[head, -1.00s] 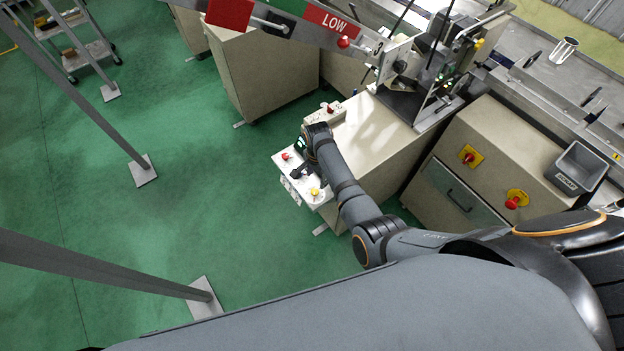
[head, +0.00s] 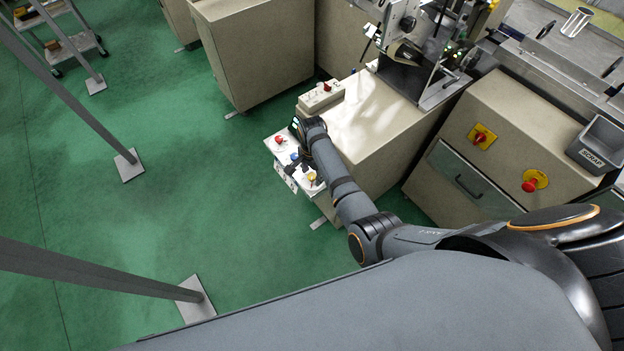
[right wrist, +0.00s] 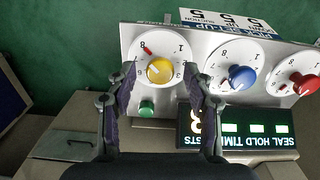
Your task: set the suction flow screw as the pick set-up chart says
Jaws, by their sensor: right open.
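A pale control panel (head: 272,146) carries yellow, blue and red knobs. In the right wrist view the yellow knob (right wrist: 160,70) sits on a white numbered dial, its red pointer toward the upper left near an 8. The blue knob (right wrist: 241,78) and red knob (right wrist: 303,84) sit to its right. Upside-down cards on the pick set-up chart (right wrist: 227,20) show 5s and the word suction; I cannot tell which knob is the suction flow screw. My right gripper (right wrist: 160,72) is open, its fingers either side of the yellow knob; contact is unclear. My left gripper is out of view.
A green button (right wrist: 147,108) and a dark display (right wrist: 236,141) reading seal hold time lie below the dials. In the head view, a beige cabinet (head: 385,125) stands beside the panel. A grey scrap bin (head: 600,145) is at right.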

